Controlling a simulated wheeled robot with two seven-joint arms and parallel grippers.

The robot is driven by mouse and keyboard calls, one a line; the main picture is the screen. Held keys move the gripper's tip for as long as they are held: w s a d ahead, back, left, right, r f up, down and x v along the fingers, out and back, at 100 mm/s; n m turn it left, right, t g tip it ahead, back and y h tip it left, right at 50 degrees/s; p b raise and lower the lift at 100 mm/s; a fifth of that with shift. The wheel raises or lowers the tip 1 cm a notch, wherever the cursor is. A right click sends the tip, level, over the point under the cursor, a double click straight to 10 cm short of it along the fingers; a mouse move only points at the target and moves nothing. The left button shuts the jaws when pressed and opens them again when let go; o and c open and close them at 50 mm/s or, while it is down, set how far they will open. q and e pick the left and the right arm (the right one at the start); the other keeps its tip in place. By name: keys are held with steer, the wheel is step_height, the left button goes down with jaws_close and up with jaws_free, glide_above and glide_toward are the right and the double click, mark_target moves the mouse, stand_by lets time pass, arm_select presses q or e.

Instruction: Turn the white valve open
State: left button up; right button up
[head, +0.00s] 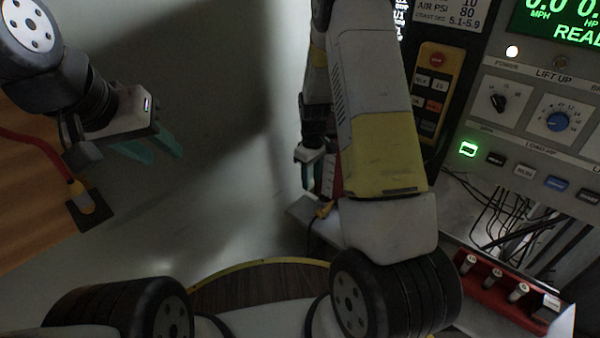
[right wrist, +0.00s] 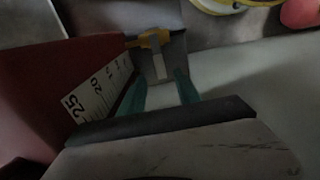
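In the right wrist view, a small yellow fitting with a pale, whitish lever (right wrist: 158,66) lies just beyond my right fingertips; I take this to be the white valve. The yellow fitting (head: 323,211) also shows in the head view, below my right gripper (head: 311,176). My right gripper (right wrist: 161,86) is open, its teal fingers on either side of the lever's line; I cannot tell whether they touch it. The lever's lower end is hard to make out. My left gripper (head: 152,148) is open and empty at the left, far from the valve.
A red body with a white number scale (right wrist: 98,90) stands close beside my right fingers. A red block with several white-topped knobs (head: 495,278) is at the lower right. A control panel (head: 540,130) fills the upper right. An orange panel with a red hose (head: 40,140) is at the left.

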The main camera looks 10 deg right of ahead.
mark_target(311, 195)
step_height(311, 195, down, 5)
steer(key=shift+f, duration=0.2)
jaws_close()
stand_by(1.5)
